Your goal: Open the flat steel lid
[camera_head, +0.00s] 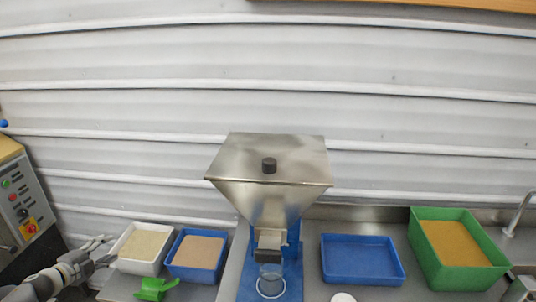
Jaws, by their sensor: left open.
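The flat steel lid (290,150) lies closed on top of the steel hopper (270,205) in the middle of the view. A black knob (268,165) stands on the lid. My left gripper (104,250) is at the lower left, open and empty, beside the white tub. It is well to the left of the hopper and lower than the lid. My right gripper is not in view.
A white tub (119,262), a blue tub (169,268) and a green scoop (152,290) lie left of the hopper. A clear cup (271,283) is under its outlet. A blue tray (361,281) and green bin (486,279) are right. A control panel (20,205) is far left.

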